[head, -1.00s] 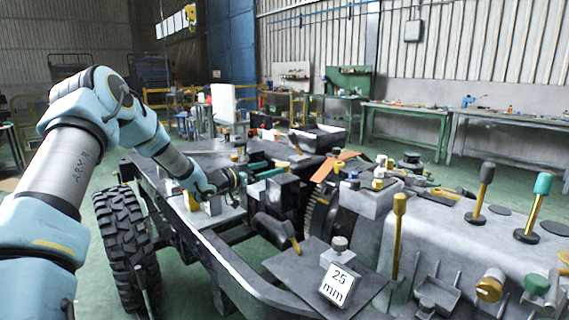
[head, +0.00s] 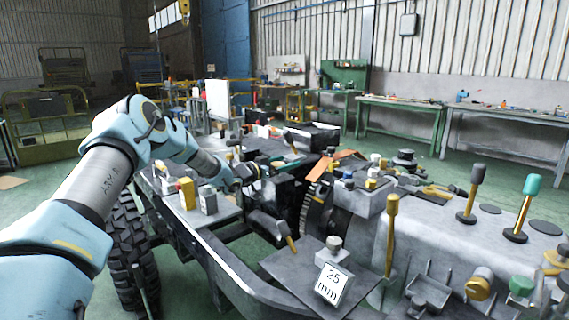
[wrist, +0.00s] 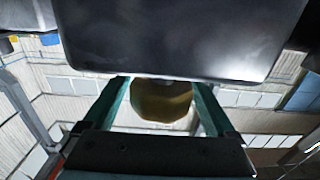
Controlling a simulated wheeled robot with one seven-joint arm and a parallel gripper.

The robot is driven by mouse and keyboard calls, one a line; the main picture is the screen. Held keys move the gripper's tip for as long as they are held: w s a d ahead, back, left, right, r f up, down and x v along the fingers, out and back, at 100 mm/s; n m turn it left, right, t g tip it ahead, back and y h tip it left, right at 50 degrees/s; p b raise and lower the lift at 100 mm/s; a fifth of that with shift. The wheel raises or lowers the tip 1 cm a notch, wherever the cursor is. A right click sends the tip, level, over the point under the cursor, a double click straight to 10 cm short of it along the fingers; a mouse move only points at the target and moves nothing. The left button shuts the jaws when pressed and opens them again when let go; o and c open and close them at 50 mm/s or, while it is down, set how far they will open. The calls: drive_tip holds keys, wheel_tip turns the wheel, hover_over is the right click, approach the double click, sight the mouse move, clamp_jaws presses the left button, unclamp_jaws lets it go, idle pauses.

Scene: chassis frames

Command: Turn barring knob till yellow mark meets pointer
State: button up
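My gripper (head: 285,162) reaches from the left over the chassis, beside a dark block (head: 284,192); it is small and partly hidden in the head view. In the wrist view its two green fingers (wrist: 162,88) stand apart, with a round brass-coloured knob (wrist: 162,104) between their tips. I see no clear grip, and cannot tell whether either finger touches the knob. A toothed wheel (head: 308,207) stands right of the dark block, with an orange plate (head: 347,155) above it. I cannot make out a yellow mark or identify a pointer.
A dark box face (wrist: 180,35) fills the top of the wrist view, close to the fingertips. A yellow block (head: 187,194) and grey block (head: 208,202) stand on a plate below my arm.

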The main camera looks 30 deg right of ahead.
drive_tip(key=c, duration=1.3)
drive_tip(key=shift+w+f+n+t+b, duration=0.15)
drive_tip(key=shift+n+t+b, duration=0.25)
drive_tip(key=shift+b, duration=0.45)
